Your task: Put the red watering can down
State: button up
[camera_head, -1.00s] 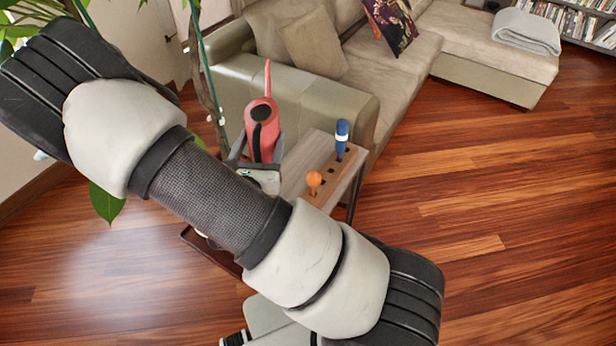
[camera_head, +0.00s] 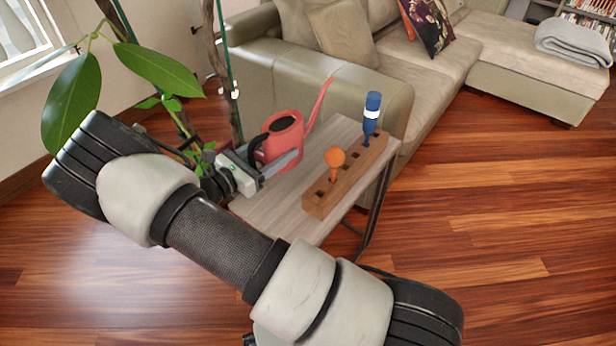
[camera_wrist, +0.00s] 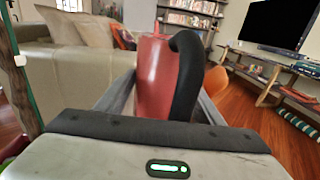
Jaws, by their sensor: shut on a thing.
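The red watering can (camera_head: 284,140) has a black handle and a long thin spout pointing up to the right. My gripper (camera_head: 272,163) is shut on it, with one finger along the can's near side. The can is upright at the back left end of a small side table (camera_head: 292,211); I cannot tell whether its base touches the top. In the wrist view the red can (camera_wrist: 153,78) and its black handle fill the middle, between the two grey fingers.
A wooden block with holes (camera_head: 347,178) stands on the table's right side. It holds an orange-topped tool (camera_head: 334,158) and a blue one (camera_head: 372,115). A sofa (camera_head: 330,85) stands behind the table. A leafy plant (camera_head: 160,70) is at left. Bare tabletop lies at the near left.

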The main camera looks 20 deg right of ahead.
notch_tip(320, 180, down, 9)
jog(key=shift+r+b, duration=0.15)
jog(key=shift+b, duration=0.95)
jog(key=o, duration=1.1)
jog(key=shift+f, duration=0.25)
jog(key=shift+o, duration=0.2)
jog(key=shift+r, duration=0.15)
jog(key=shift+a+r, duration=0.1)
jog(key=shift+a, duration=0.05)
jog(key=p+v, duration=0.1)
jog(key=v, duration=1)
jog(key=shift+s+a, duration=0.25)
jog(key=shift+a, duration=0.05)
